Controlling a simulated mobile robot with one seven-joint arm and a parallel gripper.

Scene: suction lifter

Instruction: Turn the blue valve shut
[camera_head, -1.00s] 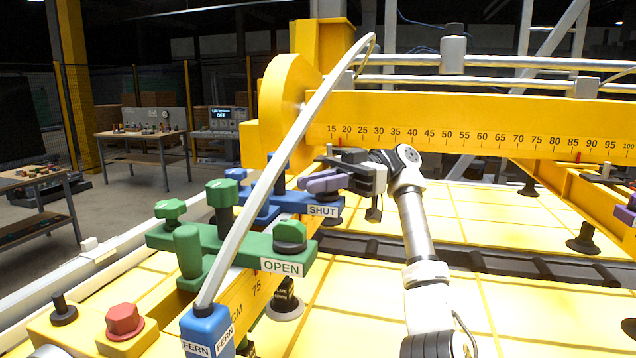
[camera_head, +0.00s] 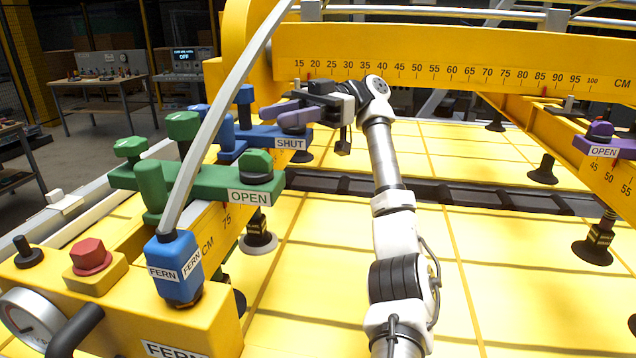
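The blue valve block (camera_head: 232,150) is at the left of centre, behind a green block, with a white SHUT label (camera_head: 290,143) on its right end. My gripper (camera_head: 287,114) is at that right end. Two long purple pieces, which look like its fingers, lie one beside the other just above the label. They cover the top of that end, and no blue knob shows there. I cannot tell whether they touch or grip anything, or how far apart they are.
The green valve block (camera_head: 212,184) with an OPEN label stands in front. A pale hose rises from the blue FERN fitting (camera_head: 176,262). A yellow beam with a scale (camera_head: 450,60) runs behind my arm. A purple valve (camera_head: 600,143) labelled OPEN is at the right. Yellow panels (camera_head: 520,270) lie below.

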